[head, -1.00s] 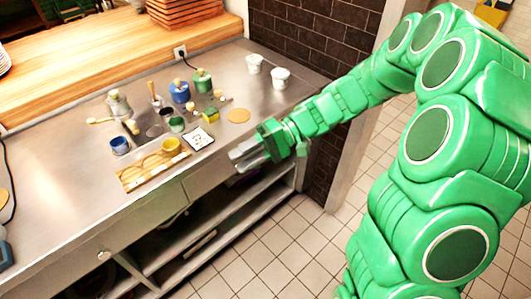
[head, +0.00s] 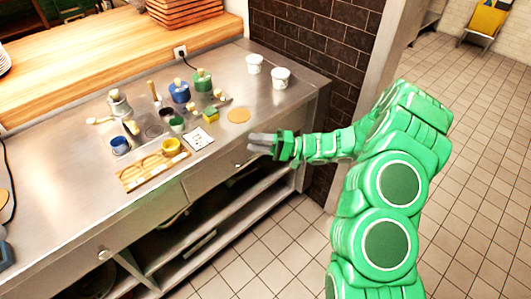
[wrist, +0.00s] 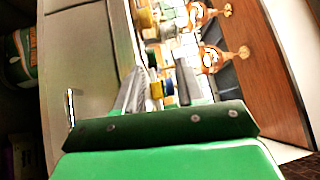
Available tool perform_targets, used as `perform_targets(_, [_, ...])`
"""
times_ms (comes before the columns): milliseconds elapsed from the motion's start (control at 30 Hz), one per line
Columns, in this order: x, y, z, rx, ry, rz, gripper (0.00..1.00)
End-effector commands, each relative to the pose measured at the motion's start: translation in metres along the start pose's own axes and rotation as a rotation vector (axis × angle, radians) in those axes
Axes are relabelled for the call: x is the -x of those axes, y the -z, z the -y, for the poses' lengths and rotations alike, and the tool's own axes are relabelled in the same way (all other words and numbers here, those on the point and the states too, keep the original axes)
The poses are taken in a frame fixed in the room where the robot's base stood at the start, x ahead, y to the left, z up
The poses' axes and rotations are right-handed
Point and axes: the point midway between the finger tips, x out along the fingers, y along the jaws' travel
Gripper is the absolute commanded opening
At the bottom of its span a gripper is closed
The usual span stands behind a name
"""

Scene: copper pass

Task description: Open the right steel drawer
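The right steel drawer (head: 213,182) is shut, its front flush under the counter edge in the head view. The wrist view shows a grey steel front (wrist: 82,55) at the left with a small metal handle (wrist: 70,106) standing out from it. My gripper (head: 260,142) is at the counter's front edge, right of and above the drawer front. Its two grey fingers are apart with nothing between them. In the wrist view the fingers (wrist: 157,90) point towards the countertop, and the handle lies left of them, apart from both.
The left drawer knob (head: 103,253) is further left. An open shelf (head: 225,225) lies below. The tiled floor (head: 280,245) in front is clear.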

Motion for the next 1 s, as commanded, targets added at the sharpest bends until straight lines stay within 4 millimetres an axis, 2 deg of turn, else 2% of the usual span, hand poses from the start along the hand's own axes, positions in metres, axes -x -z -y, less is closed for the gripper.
perform_targets(33, [0.007,0.006,-0.012,0.001,0.010,-0.030,0.38])
perform_targets(300, [0.044,0.038,-0.066,0.045,0.040,-0.191,0.38])
perform_targets(600, [0.093,0.059,-0.129,0.098,0.027,-0.362,0.38])
perform_targets(800, [0.112,0.064,-0.150,0.120,0.015,-0.421,0.38])
perform_targets(1000, [0.108,0.068,-0.153,0.126,0.012,-0.429,0.38])
